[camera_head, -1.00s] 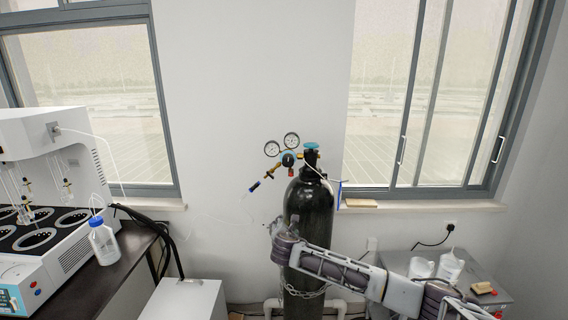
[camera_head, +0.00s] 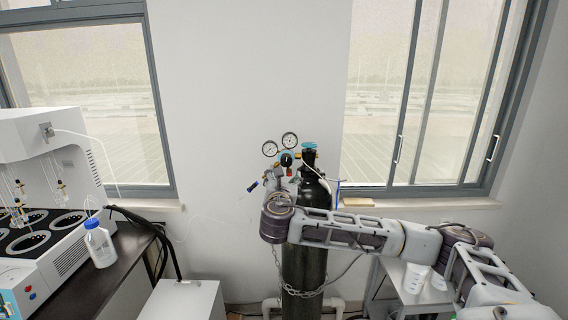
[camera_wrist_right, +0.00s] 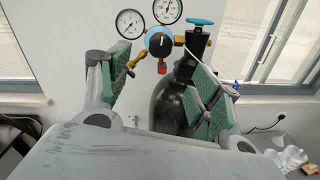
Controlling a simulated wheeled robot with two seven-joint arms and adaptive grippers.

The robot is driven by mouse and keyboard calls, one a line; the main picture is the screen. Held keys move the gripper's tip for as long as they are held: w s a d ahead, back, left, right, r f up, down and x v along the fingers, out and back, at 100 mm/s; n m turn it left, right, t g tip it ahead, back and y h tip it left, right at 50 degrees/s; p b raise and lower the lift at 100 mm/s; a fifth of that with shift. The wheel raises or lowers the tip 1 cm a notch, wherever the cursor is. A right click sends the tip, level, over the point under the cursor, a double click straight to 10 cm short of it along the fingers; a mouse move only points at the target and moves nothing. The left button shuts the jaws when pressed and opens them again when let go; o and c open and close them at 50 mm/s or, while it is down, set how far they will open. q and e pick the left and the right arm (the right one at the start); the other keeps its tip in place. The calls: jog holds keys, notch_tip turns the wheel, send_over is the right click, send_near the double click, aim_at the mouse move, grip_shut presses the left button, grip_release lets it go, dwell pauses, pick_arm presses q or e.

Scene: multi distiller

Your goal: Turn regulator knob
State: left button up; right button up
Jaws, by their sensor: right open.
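The regulator knob (camera_wrist_right: 160,41), black with a blue rim, faces me in the right wrist view, below two round gauges (camera_wrist_right: 130,22). In the head view the knob (camera_head: 287,159) sits left of the cylinder's blue top valve (camera_head: 309,146). My right gripper (camera_wrist_right: 163,84) is open, with green-padded fingers spread left and right. The knob lies beyond the fingers, between them in the picture, and nothing is gripped. In the head view my right wrist covers part of the black gas cylinder (camera_head: 304,266) and the lower regulator. My left gripper is not in view.
A chain (camera_head: 300,291) holds the cylinder near the wall. A white instrument and a blue-capped bottle (camera_head: 99,243) stand on the dark bench at left. White beakers (camera_head: 416,277) stand on a small table at right, partly behind my arm.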

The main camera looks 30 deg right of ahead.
aim_at(286, 163)
jog(key=shift+w+d, duration=0.1)
jog(key=shift+w, duration=0.1)
jog(key=shift+p+x, duration=1.75)
jog(key=shift+x, duration=5)
jog(key=shift+f, duration=0.1)
jog(key=c, duration=1)
jog(key=shift+c, duration=0.2)
